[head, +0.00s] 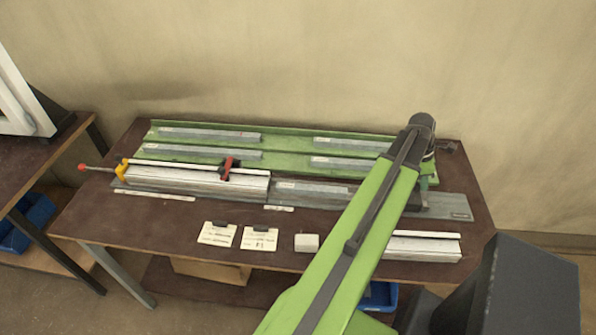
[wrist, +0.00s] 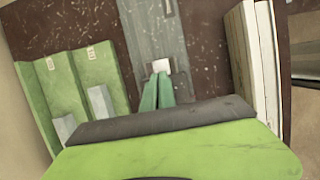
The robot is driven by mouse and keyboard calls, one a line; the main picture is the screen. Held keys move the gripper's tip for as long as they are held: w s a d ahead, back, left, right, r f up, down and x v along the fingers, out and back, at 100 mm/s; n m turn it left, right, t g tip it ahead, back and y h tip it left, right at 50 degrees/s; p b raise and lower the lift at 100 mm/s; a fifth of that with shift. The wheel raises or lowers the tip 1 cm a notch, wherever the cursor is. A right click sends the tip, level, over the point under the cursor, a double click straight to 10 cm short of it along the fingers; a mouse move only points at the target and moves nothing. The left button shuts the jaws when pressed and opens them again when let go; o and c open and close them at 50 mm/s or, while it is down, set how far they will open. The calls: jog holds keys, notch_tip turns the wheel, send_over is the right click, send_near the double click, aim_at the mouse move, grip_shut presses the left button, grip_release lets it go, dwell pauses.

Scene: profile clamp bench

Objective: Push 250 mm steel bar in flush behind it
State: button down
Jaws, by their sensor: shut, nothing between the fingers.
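A grey steel bar (head: 312,191) lies in the channel of the long grey fixture (head: 445,206), in line with and just right of the white profile (head: 200,181). In the head view my arm hides the bar's right end. A bar end, probably this one, shows at the top of the wrist view (wrist: 168,8). My gripper (wrist: 158,72) is shut and empty over the fixture. Its fingertips are apart from that bar end, with a small pale patch at the tips that I cannot identify. In the head view my gripper (head: 423,195) is partly hidden by my arm.
A green rack (head: 285,143) holding several steel bars stands behind the fixture. A yellow clamp (head: 122,169) and a red stop (head: 227,168) are at the white profile. Cards (head: 218,234), a pale block (head: 306,242) and another white profile (head: 425,247) lie in front.

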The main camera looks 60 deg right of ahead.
send_over(310, 187)
jog(key=shift+w+a, duration=0.15)
jog(key=shift+w, duration=0.05)
dwell(3.4)
jog(key=shift+w+a, duration=0.2)
jog(key=shift+w, duration=0.25)
dwell(0.6)
jog(key=shift+s+d, duration=0.35)
jog(key=shift+s, duration=0.35)
notch_tip(310, 187, up, 7)
jog(key=p, duration=0.7)
